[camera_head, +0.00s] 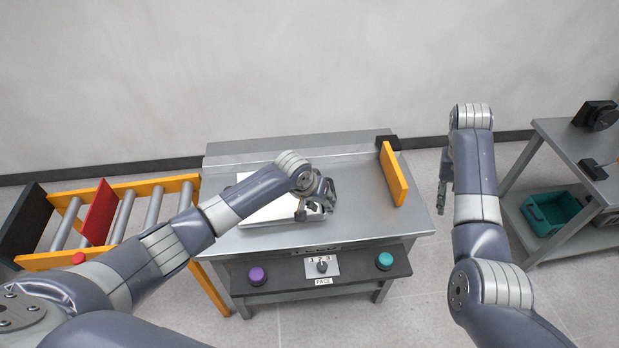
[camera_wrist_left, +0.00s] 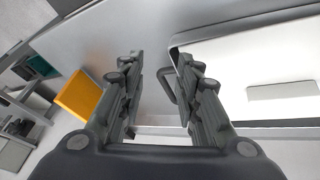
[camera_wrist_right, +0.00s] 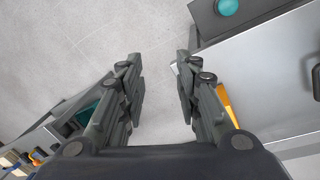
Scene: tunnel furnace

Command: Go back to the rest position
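My left gripper (camera_head: 318,198) is above the steel table (camera_head: 350,190), at the right end of a white tray-like piece (camera_head: 265,212) that my arm partly covers. In the left wrist view its two fingers (camera_wrist_left: 160,65) stand apart with nothing gripped. A dark handle (camera_wrist_left: 166,84) on the white piece's side shows close to the right-hand finger; I cannot tell whether they touch. My right gripper (camera_head: 443,185) hangs to the right of the table. In the right wrist view its fingers (camera_wrist_right: 158,75) are apart and empty, with bare floor between them.
An orange plate (camera_head: 393,174) stands upright on the table's right side. A panel with a purple button (camera_head: 257,276) and a teal button (camera_head: 384,261) is in front. A roller conveyor (camera_head: 125,215) is at left; a shelf with a teal bin (camera_head: 555,212) is at right.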

